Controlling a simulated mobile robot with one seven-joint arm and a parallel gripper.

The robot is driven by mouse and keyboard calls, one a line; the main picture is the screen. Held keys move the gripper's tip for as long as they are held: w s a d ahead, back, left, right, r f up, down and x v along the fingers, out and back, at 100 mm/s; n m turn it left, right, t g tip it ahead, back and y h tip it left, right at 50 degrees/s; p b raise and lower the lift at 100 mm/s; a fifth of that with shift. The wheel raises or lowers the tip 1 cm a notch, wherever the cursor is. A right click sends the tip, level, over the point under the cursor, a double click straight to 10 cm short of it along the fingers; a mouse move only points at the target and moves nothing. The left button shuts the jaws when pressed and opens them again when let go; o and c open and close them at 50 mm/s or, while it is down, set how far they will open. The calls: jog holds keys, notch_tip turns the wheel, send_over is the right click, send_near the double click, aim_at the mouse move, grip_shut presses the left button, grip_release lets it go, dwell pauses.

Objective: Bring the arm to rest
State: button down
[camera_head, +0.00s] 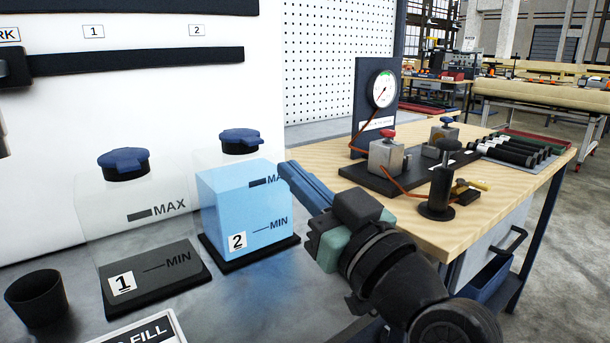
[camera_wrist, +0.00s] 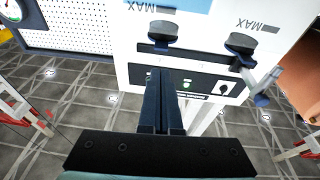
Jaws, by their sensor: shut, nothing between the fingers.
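My gripper (camera_head: 284,167) is at the centre of the head view, its blue fingers pointing up and to the left. The fingers are closed together with nothing between them. In the head view they overlap the right edge of the second tank; I cannot tell whether they touch it. In the wrist view the shut fingers (camera_wrist: 160,72) point towards a white panel with dark fittings. Tank 2 (camera_head: 238,195) is clear, holds light blue fluid and has a blue cap. Tank 1 (camera_head: 130,215) looks empty above its dark base and also has a blue cap.
A wooden bench (camera_head: 325,160) stands to the right with a pressure gauge (camera_head: 383,89), valve blocks and several black cylinders (camera_head: 515,153). A black cup (camera_head: 38,300) and a fill sign (camera_head: 150,331) are at the lower left. Open floor (camera_head: 565,240) lies at the far right.

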jog(key=s+r+m+t+h, duration=0.7)
jog(key=s+r+t+h, duration=0.35)
jog(key=s+r, duration=0.55)
notch_tip(320, 180, up, 31)
jog(key=w+p, duration=0.1)
jog(key=p, duration=2.8)
jog(key=shift+d+h+p, duration=0.15)
jog(key=shift+h+p, duration=0.2)
jog(key=shift+h, duration=0.1)
jog(key=shift+f+g, duration=0.1)
jog(key=shift+g, duration=0.15)
